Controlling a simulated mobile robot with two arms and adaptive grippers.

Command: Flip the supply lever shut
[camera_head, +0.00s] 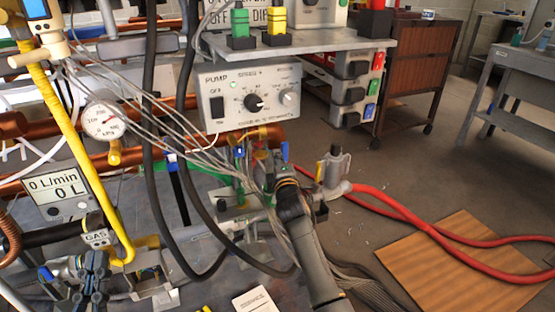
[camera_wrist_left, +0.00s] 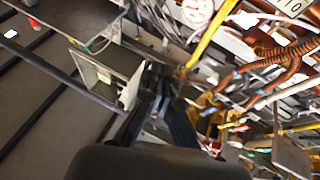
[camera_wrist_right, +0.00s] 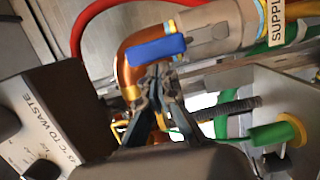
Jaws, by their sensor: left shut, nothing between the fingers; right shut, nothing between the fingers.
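The supply lever (camera_wrist_right: 157,50) is a blue handle in the right wrist view. It lies roughly in line with the grey valve body (camera_wrist_right: 208,32), over a copper elbow (camera_wrist_right: 132,62). A tag reading "SUPPL" is on the pipe beyond the valve. My right gripper (camera_wrist_right: 158,76) is shut and empty, its tips just below the lever; I cannot tell whether they touch it. In the head view my right gripper (camera_head: 268,163) is among the pipes below the pump box. My left gripper (camera_head: 93,262) is shut and empty near the yellow gas pipe; it also shows in the left wrist view (camera_wrist_left: 161,75).
The pump box (camera_head: 250,95) hangs above my right gripper. Grey cables (camera_head: 185,135) and black hoses (camera_head: 150,130) run close by. A "to waste" box (camera_wrist_right: 45,125) and a green handle (camera_wrist_right: 277,133) flank the right gripper. Red hoses (camera_head: 400,212) lie on the floor at right.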

